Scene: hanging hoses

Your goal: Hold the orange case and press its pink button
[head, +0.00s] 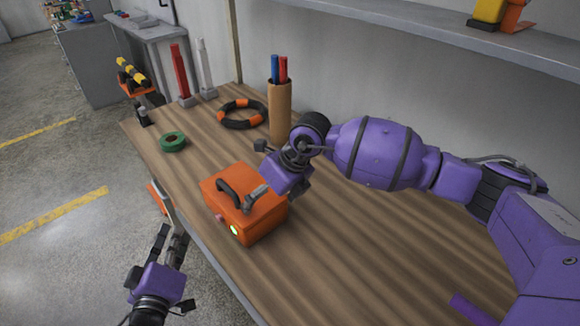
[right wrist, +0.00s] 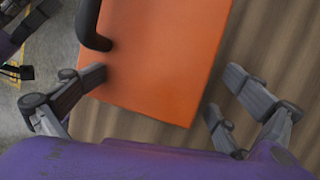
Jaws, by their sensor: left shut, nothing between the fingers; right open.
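The orange case (head: 262,212) stands on the wooden table near its front edge, with a black handle (head: 228,192) on top. Its pink button (head: 219,218) is on the front face, beside a lit green spot (head: 233,231). My right gripper (head: 262,190) is open above the case's far right part, with one finger over its top. In the right wrist view the orange top (right wrist: 165,50) lies between the spread fingers; contact cannot be told. My left gripper (head: 171,238) is shut and empty, off the table's front edge, left of the case and apart from it.
The table (head: 350,265) is clear right of the case. A green tape roll (head: 173,141), an orange-black ring (head: 240,113) and a brown holder (head: 280,112) with red and blue sticks stand behind. A shelf (head: 440,35) overhangs the back. An orange-grey object (head: 160,199) is at the front edge.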

